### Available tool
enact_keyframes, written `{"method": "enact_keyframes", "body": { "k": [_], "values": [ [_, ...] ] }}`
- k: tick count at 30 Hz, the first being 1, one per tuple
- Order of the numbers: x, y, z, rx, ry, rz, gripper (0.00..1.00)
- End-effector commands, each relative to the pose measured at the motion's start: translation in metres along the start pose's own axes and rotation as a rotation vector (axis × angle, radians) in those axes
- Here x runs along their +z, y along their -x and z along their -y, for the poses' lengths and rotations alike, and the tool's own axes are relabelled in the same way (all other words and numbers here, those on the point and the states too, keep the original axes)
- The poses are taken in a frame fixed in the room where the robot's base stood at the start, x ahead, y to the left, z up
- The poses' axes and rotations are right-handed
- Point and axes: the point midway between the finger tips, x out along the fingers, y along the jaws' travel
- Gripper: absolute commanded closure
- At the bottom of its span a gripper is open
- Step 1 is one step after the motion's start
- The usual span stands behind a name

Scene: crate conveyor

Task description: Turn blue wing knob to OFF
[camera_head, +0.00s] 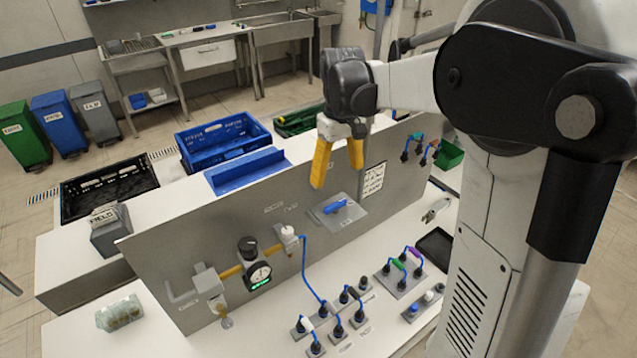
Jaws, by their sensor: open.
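The blue wing knob (339,208) sits on a square grey plate (326,222) on the upright grey panel (215,240). Its wings lie slightly tilted, rising a little to the right. Markings around it are too small to read. My gripper (337,168) has two yellow fingers that point down and stand apart, with nothing between them. It is above the knob in the picture and does not appear to touch it. How far the fingers are from the panel is hard to tell.
Left of the knob, a gauge (259,274) with pipework and a blue cable (304,270) stand on the panel. Plug sockets (400,280) fill the white bench below. Blue crates (222,140) lie behind the panel. A clear package (120,312) rests at the left.

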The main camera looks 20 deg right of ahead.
Motion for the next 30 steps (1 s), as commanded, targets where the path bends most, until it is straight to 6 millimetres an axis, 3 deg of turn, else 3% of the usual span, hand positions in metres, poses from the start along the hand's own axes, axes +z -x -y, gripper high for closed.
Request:
{"method": "enact_keyframes", "body": {
  "k": [15,21,28,29,30],
  "values": [
    [-0.001,-0.091,0.000,0.001,0.000,-0.002,0.15],
    [-0.001,-0.103,0.000,0.001,0.000,-0.002,0.15],
    [0.000,-0.103,0.000,0.001,0.000,-0.002,0.15],
    [0.000,-0.103,0.000,0.001,0.000,-0.002,0.21],
    [0.000,-0.103,0.000,0.001,0.000,-0.002,0.33]
  ]
}}
